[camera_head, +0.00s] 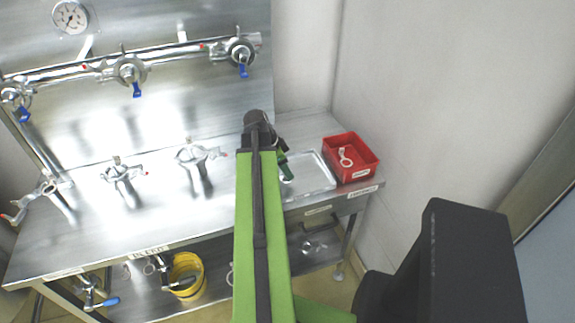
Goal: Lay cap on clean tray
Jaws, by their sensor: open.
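A shallow clear or metallic tray (318,174) lies on the steel bench, left of the red box. My gripper (285,168) is over the tray's left part, with its dark green fingers low and partly hidden behind my green arm. The jaws are open. A small pale shape (287,176) shows at the fingertips, over or in the tray. It may be the cap, but it is too small and too covered to tell, and I cannot tell whether it touches the tray.
The red box (366,171) holds a pale ring-shaped part (345,158). Clamped fittings stand on the bench (80,215) at left. A pipe with blue-handled valves (130,70) runs along the back panel. A yellow bucket (188,275) is on the lower shelf. A wall closes the right side.

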